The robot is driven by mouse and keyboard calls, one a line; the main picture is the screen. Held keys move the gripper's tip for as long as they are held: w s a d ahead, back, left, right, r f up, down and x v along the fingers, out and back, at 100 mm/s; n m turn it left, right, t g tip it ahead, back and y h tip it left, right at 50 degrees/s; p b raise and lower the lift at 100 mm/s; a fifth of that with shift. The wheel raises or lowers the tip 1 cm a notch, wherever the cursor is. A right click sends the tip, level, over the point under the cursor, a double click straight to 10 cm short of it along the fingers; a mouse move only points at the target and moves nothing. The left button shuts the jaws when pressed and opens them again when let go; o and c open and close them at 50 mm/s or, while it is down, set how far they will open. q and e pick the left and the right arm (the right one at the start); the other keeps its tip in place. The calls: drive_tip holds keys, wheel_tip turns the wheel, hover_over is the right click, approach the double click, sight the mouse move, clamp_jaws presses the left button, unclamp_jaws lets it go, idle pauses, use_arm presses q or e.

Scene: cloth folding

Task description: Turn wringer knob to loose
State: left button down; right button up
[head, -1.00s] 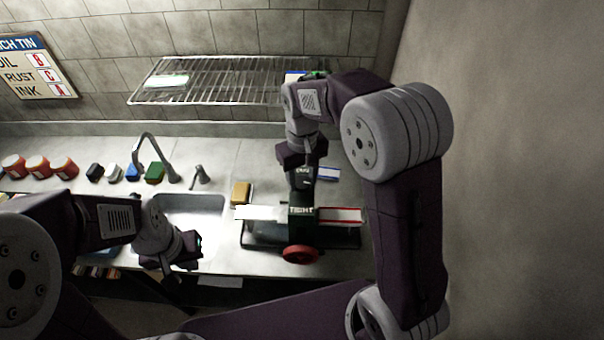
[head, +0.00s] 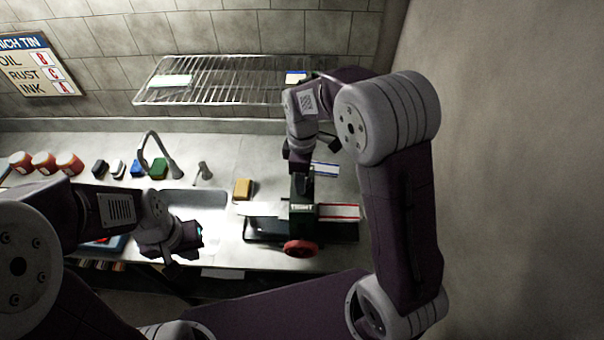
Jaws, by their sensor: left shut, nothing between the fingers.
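The wringer (head: 303,220) is a dark green block on a dark tray (head: 347,230) at the right of the counter, with a red wheel (head: 299,248) at its front. No separate knob can be made out; the top of the wringer is partly hidden by my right gripper (head: 303,184). That gripper points down at the wringer's top; its fingers are too dark to tell open from shut, or whether they touch. My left gripper (head: 187,250) is shut and empty, in front of the sink.
The sink (head: 195,200) and tap (head: 160,150) are left of the wringer. A yellow sponge (head: 242,188) lies beside it. Pale strips extend from both its sides. A wire rack (head: 225,80) hangs above. Red tins (head: 44,162) and coloured blocks stand at the left.

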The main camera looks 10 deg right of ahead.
drive_tip(key=n+p, duration=0.1)
drive_tip(key=n, duration=0.4)
drive_tip(key=shift+r, duration=0.1)
drive_tip(key=shift+n+p, duration=0.55)
drive_tip(key=shift+n, duration=1.95)
drive_tip(key=o, duration=1.4)
wheel_tip(320, 180, up, 9)
drive_tip(key=shift+b, duration=0.8)
